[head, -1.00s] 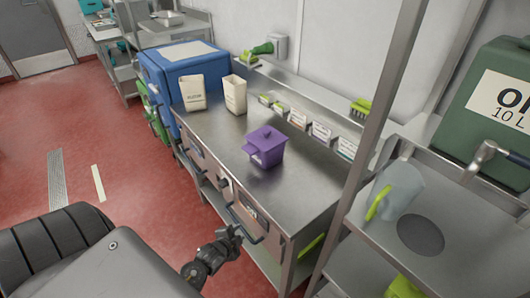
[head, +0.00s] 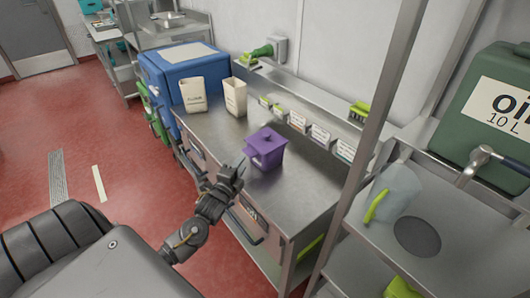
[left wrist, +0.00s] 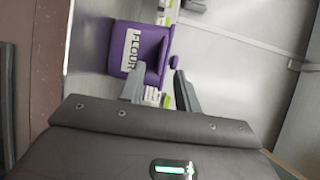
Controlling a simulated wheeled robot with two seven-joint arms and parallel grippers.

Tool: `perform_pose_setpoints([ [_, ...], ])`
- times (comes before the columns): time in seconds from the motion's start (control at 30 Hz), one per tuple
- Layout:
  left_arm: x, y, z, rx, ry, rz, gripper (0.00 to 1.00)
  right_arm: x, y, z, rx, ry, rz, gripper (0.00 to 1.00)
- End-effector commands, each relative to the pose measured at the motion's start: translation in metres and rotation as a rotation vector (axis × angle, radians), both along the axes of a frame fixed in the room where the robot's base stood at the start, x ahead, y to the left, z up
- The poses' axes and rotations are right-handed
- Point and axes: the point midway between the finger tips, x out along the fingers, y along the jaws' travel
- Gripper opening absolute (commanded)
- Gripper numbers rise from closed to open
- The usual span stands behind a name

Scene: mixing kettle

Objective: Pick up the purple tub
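In the left wrist view the purple tub (left wrist: 143,50) carries a white label reading "FLOUR". My left gripper (head: 236,170) is at the front edge of the worktop, to the left of the tub and apart from it. In the left wrist view my left gripper (left wrist: 158,88) is open, its two fingers spread and pointing at the tub with nothing between them. My right gripper is not in view.
Two cream containers (head: 193,94) (head: 235,96) and a blue bin (head: 185,65) stand at the worktop's far end. A metal post (head: 375,110), a clear jug (head: 398,190) and a green oil can (head: 490,105) are on the right.

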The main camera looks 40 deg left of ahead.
Motion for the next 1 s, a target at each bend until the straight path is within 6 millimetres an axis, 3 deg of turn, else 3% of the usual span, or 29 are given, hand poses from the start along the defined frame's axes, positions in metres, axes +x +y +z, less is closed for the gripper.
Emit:
perform_pose_setpoints([
  [0.3,0.014,0.003,0.002,-0.002,0.001,0.0,0.33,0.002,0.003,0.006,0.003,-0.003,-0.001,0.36],
  [0.5,0.042,0.008,0.007,-0.002,0.0,0.001,0.33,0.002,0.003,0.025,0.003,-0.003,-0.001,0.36],
  [0.63,0.057,0.011,0.004,-0.001,0.0,-0.001,0.33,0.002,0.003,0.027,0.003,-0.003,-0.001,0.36],
  [0.93,0.061,0.012,0.002,-0.002,0.001,-0.001,0.33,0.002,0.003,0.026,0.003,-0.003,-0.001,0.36],
  [1.0,0.061,0.012,0.002,-0.002,0.001,-0.001,0.24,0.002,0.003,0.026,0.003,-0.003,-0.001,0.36],
])
